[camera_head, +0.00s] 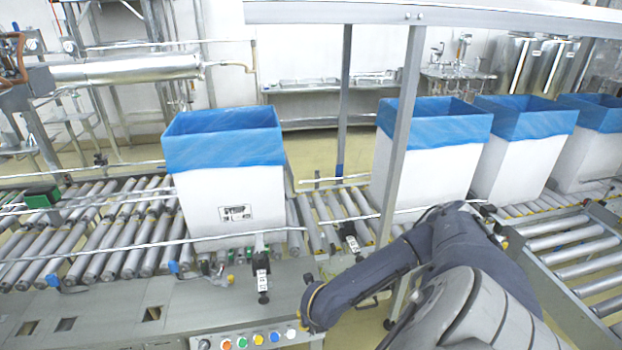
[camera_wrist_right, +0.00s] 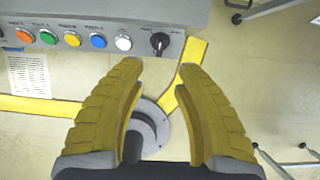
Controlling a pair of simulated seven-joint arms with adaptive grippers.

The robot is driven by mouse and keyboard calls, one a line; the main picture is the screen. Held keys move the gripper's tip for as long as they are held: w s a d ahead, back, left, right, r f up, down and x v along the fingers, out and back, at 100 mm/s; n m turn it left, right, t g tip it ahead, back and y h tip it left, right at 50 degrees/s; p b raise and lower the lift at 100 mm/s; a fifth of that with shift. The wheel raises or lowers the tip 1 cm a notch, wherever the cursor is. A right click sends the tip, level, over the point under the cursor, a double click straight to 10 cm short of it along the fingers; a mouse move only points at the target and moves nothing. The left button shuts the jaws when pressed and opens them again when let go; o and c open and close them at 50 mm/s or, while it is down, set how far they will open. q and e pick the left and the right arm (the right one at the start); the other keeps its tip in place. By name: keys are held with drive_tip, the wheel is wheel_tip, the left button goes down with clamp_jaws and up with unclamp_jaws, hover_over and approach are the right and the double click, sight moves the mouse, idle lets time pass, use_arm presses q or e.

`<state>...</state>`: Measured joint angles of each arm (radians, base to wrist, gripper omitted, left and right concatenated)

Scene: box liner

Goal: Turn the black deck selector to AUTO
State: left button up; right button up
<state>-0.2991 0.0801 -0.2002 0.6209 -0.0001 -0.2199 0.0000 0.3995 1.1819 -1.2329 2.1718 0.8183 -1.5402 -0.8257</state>
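The black deck selector (camera_wrist_right: 159,42) is a small rotary knob at the right end of the grey button panel (camera_wrist_right: 190,14) in the right wrist view. A pale mark shows on it, but its setting is unreadable. My right gripper (camera_wrist_right: 160,68) has thick yellow fingers spread apart, with nothing between them. Its tips are just short of the knob in the picture, one on each side, and appear apart from it. In the head view my right arm reaches to the panel and hides the selector and gripper. My left gripper is out of view.
Orange, green, yellow, blue and white buttons (camera_wrist_right: 124,43) line the panel beside the selector. In the head view, a white box (camera_head: 207,200) with a blue liner (camera_head: 223,138) stands on the roller conveyor (camera_head: 115,240). More lined boxes stand right, behind a grey post (camera_head: 400,130).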

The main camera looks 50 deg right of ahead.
drive_tip(key=x, duration=1.1)
drive_tip(key=shift+f, duration=0.25)
clamp_jaws()
